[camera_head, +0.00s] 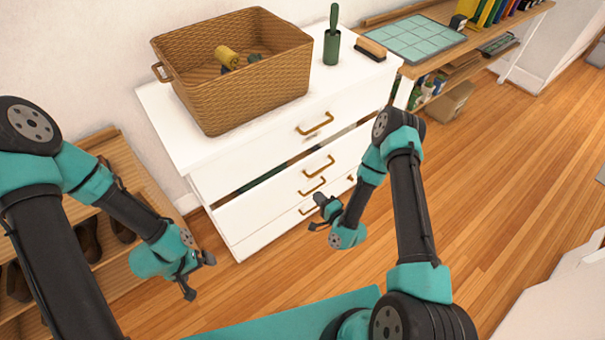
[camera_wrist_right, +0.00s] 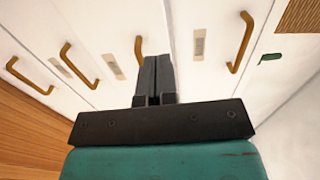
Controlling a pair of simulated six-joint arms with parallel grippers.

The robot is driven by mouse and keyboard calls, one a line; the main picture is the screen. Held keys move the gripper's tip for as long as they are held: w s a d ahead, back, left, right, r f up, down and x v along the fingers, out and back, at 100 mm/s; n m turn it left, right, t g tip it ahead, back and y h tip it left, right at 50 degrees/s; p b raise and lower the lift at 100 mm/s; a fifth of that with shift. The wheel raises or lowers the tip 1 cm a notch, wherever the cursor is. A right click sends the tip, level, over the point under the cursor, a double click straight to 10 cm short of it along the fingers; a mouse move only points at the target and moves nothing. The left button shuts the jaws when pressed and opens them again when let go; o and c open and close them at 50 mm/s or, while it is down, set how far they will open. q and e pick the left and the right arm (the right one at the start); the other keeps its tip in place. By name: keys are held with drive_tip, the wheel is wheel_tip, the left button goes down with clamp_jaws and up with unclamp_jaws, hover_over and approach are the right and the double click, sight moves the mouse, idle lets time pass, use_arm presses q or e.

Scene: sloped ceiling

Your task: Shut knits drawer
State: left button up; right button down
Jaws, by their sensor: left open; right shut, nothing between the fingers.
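A white dresser (camera_head: 250,215) has several stacked drawers with brass handles. The drawer second from the top (camera_head: 275,195) stands partly pulled out; dark and green contents show in the gap above its front. Its handle (camera_head: 318,166) is clear. Labels on the fronts, such as this one (camera_wrist_right: 198,44) in the right wrist view, are too small to read, so I cannot tell which drawer is knits. My right gripper (camera_head: 320,201) is shut and empty in front of the lower drawers; its fingers (camera_wrist_right: 154,64) point toward the fronts. My left gripper (camera_head: 199,276) is open and empty, left of the dresser.
A wicker basket (camera_head: 250,100) holding a few items, a green brush holder (camera_head: 331,48) and a wooden brush (camera_head: 371,48) are on the dresser top. A low shoe rack (camera_head: 85,225) stands at left, a shelf (camera_head: 480,55) at right. The wooden floor (camera_head: 510,150) at right is clear.

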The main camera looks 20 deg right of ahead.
sight(293, 169)
drive_tip(key=shift+a, duration=0.1)
idle(0.3)
drive_tip(key=x, duration=1.4)
drive_tip(key=shift+w, duration=0.1)
